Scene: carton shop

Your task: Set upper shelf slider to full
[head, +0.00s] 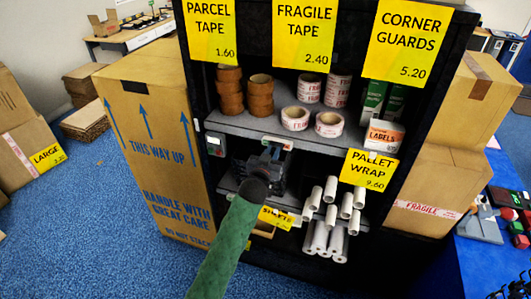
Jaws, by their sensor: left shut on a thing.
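The upper shelf slider (287,145) is a pale strip with a red mark on the front edge of the upper shelf (238,122). My left gripper (272,150) is at the strip, shut on a small part of the slider that its fingers mostly hide. My green left arm reaches up to it from the bottom of the view. The slider's exact setting is too small and covered to read. My right gripper is not in view.
Brown tape rolls (260,95), fragile tape rolls (295,118) and a labels box (384,135) stand on the upper shelf. A tall carton (150,150) stands left.

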